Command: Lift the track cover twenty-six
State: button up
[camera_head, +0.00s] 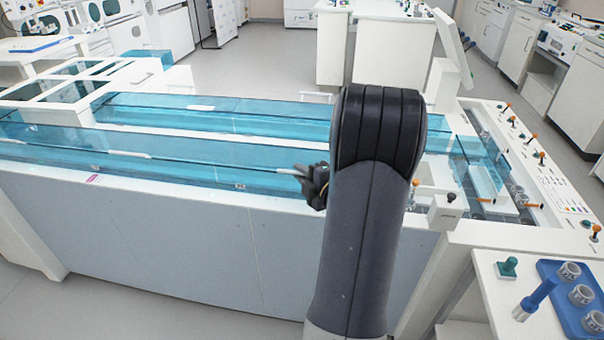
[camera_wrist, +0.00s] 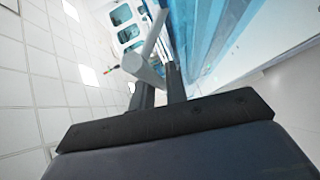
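A long clear blue track cover (camera_head: 200,168) lies along the near side of the white bench, with a pale rod along it. A second blue cover (camera_head: 220,118) lies behind it. My gripper (camera_head: 308,184) is at the near cover's right part, by the end of the pale rod; my arm hides what is just to the right. In the wrist view a pale grey bar (camera_wrist: 152,36) crosses at the two dark fingers (camera_wrist: 158,82), which stand close together. Whether they grip it is unclear.
A white control panel (camera_head: 530,165) with several orange-tipped levers runs along the right end. A blue tray (camera_head: 560,300) with grey ringed parts stands at the lower right, beside a blue-handled tool (camera_head: 534,300). Open floor (camera_head: 260,60) lies behind the bench.

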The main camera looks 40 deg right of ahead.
grip_shut()
